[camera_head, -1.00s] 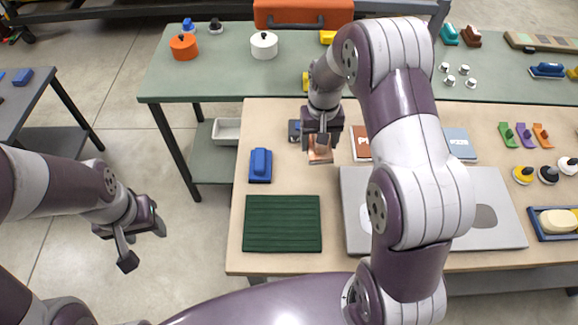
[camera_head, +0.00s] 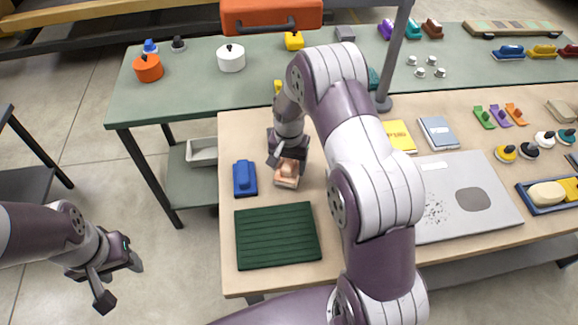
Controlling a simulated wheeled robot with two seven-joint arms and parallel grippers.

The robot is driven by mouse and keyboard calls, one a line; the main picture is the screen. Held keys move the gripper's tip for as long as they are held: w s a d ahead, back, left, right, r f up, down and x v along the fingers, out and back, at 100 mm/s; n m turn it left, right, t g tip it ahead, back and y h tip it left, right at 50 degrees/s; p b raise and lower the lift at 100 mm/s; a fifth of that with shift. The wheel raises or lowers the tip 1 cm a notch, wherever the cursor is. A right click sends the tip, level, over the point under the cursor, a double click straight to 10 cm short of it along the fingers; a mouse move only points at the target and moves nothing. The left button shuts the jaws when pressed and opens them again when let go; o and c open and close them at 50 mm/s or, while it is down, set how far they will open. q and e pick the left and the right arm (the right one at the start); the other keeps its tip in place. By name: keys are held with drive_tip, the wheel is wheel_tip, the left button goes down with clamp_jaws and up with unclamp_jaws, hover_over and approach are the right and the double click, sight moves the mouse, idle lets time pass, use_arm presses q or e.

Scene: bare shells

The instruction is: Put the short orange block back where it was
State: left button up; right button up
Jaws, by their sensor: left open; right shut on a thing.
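The short orange block (camera_head: 287,178), salmon-orange with a raised top, is at the left part of the near wooden table, just right of the blue block (camera_head: 245,179). My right gripper (camera_head: 288,158) is above it and shut on its upper part. The fingers partly hide it, and I cannot tell whether its underside touches the tabletop. My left gripper (camera_head: 118,278) is open and empty over the floor, left of the table.
A dark green ribbed board (camera_head: 277,236) lies in front of the block. A grey laptop-like plate (camera_head: 465,198) lies right of my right arm. A yellow booklet (camera_head: 398,136) and grey-blue booklet (camera_head: 438,132) lie behind it. The green table (camera_head: 190,97) stands behind.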

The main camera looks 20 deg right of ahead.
wheel_tip(320, 180, down, 2)
drive_tip(key=shift+f, duration=0.1)
drive_tip(key=shift+w, duration=0.1)
drive_tip(key=shift+f, duration=0.1)
drive_tip(key=shift+f, duration=0.1)
drive_tip(key=o, duration=1.1)
